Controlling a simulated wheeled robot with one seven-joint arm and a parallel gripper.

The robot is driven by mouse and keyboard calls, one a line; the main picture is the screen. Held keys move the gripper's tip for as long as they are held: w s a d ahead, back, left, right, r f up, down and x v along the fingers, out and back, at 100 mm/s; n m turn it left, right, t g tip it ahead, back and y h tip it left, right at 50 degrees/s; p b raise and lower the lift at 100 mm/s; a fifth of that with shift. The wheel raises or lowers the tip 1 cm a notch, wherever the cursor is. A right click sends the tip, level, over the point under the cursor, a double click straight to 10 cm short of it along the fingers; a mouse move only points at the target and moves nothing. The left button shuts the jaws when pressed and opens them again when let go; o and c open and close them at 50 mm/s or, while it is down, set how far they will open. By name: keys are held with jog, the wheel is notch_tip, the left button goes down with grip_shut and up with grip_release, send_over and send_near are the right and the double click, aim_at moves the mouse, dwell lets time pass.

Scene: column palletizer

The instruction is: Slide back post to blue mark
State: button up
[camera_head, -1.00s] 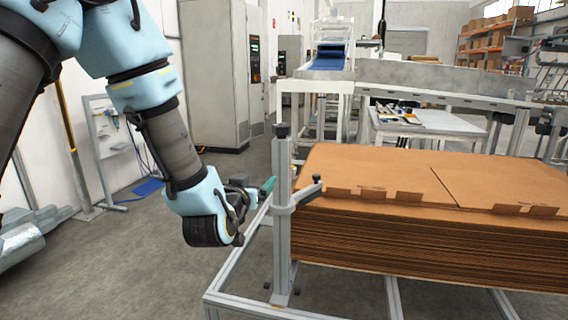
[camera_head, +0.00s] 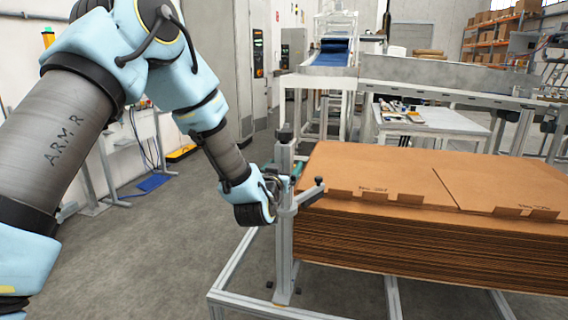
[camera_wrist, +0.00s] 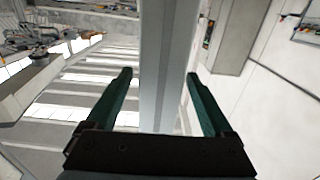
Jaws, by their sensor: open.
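The upright grey metal post (camera_head: 285,235) stands on the frame at the left end of the cardboard stack, with a dark cap on top and a clamp arm (camera_head: 308,194) pointing right. In the wrist view the post (camera_wrist: 168,60) runs between the two green fingers of my gripper (camera_wrist: 158,95). The fingers are open, one on each side of it, with gaps visible. In the head view my gripper (camera_head: 288,182) is at the post's upper part, partly hidden behind it. I cannot make out a blue mark on the frame.
A tall stack of flat brown cardboard (camera_head: 400,220) sits right of the post on a metal frame (camera_head: 240,302). A white table (camera_head: 440,125) with small items and a conveyor (camera_head: 430,75) stand behind. Open grey floor lies to the left. A blue mat (camera_head: 154,183) lies there.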

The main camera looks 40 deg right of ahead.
grip_shut()
dwell(0.8)
jog(key=shift+d, duration=0.1)
